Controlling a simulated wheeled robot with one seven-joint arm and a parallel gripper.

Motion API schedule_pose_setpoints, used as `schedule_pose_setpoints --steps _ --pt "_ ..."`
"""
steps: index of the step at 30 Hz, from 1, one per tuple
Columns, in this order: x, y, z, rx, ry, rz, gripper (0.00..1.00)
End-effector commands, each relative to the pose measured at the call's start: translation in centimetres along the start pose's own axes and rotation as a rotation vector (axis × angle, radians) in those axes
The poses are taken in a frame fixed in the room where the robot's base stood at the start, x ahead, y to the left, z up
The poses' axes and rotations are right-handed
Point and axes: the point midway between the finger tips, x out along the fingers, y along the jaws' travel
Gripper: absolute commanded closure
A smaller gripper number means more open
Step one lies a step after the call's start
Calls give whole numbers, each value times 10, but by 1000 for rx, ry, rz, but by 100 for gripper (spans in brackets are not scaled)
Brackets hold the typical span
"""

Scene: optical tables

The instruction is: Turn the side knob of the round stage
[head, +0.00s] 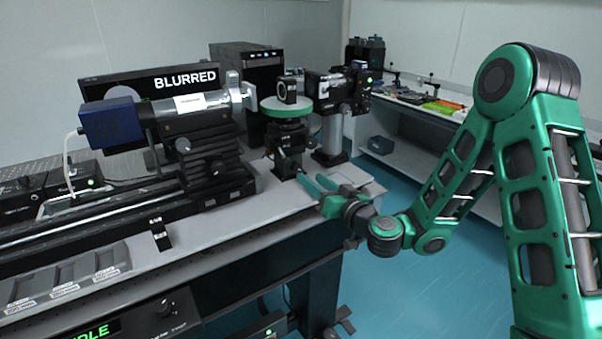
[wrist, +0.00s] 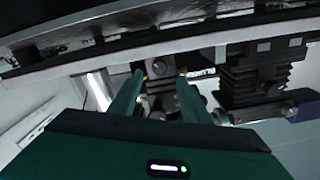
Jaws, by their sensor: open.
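The round stage (head: 287,107) has a pale top and a green rim, and carries a small ring-shaped optic (head: 287,91). It stands on a black mount (head: 287,150) at the right end of the bench. My gripper (head: 311,180) is low in front of the mount, with its green fingers apart and pointing at it. In the wrist view my gripper (wrist: 160,73) has a small dark round part, perhaps the side knob (wrist: 159,68), showing between its fingertips. I cannot tell whether the fingers touch it. In the head view I cannot make out the knob clearly.
A blue-ended cylinder instrument (head: 185,107) on a black rail lies left of the stage. A camera (head: 345,90) on a thick post stands to its right. A monitor (head: 180,80) behind reads BLURRED. The bench's right front corner (head: 275,205) is bare.

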Motion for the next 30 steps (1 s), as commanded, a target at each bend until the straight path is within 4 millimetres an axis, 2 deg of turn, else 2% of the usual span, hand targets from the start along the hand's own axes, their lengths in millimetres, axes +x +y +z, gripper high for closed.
schedule_pose_setpoints --steps 16,22,30 --pt "56 0 -1 -2 3 -2 57" --pt "65 1 -1 0 3 1 57" --pt "66 1 -1 0 3 2 57"
